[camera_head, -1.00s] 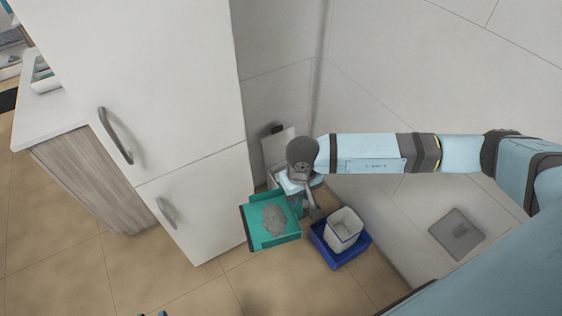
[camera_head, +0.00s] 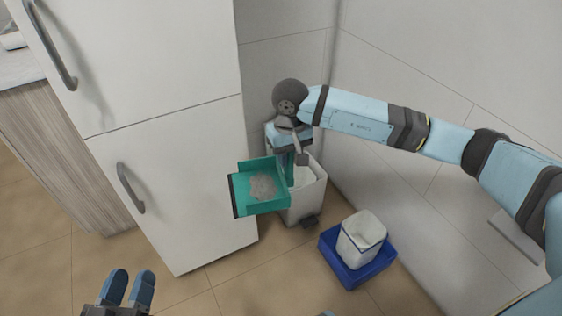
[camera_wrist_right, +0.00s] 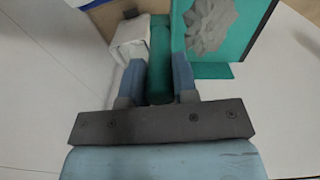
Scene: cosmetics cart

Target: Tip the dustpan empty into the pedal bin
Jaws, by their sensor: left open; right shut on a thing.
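My right gripper (camera_head: 290,152) is shut on the handle of the teal dustpan (camera_head: 277,206); in the right wrist view the green handle (camera_wrist_right: 160,62) is between its blue fingers. A grey heap of dust (camera_head: 263,187) lies on the pan, which looks roughly level. The whitish pedal bin (camera_head: 314,190) stands in the corner, its front pedal dark. The pan's right side and the gripper hide part of the bin; the pan itself juts left of it. My left gripper (camera_head: 128,288) is open and empty at the bottom left, partly out of frame.
A tall white cabinet (camera_head: 175,185) with grey handles stands close left of the dustpan. A small white container (camera_head: 360,238) sits in a blue tray (camera_head: 345,275) on the floor, right of the bin. The right wall is close. Tiled floor in front is clear.

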